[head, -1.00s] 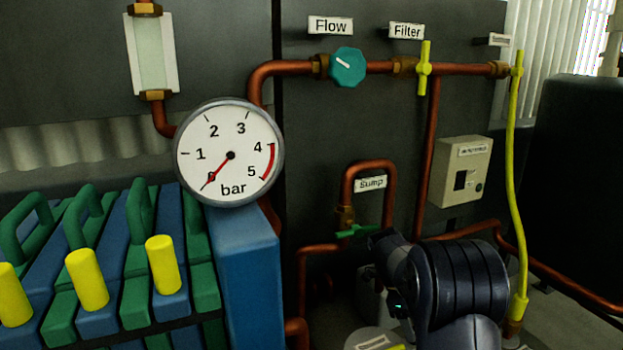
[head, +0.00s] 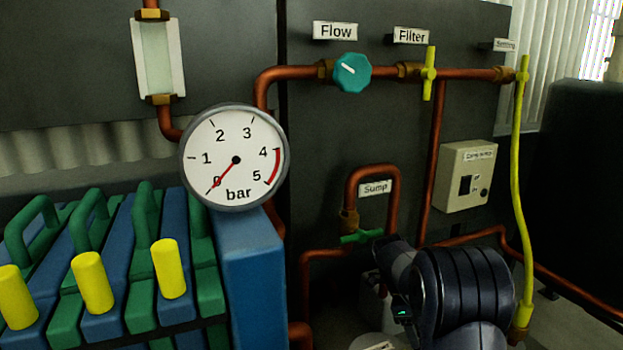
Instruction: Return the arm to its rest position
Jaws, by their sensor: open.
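My dark, ribbed arm (head: 468,290) is folded at the lower right of the head view, in front of the pipework. A small teal light shows on it. My gripper cannot be made out; the end of the arm is hidden or outside the frame. The green sump valve handle (head: 362,237) is just up and left of the arm, and the picture does not show whether they touch.
A pressure gauge (head: 235,158) reads about 0 bar. Green and blue plates with yellow pegs (head: 168,268) fill the lower left. A teal flow knob (head: 352,73), yellow filter valve (head: 429,73) and grey control box (head: 465,176) are behind. A yellow hose (head: 517,190) hangs right of my arm.

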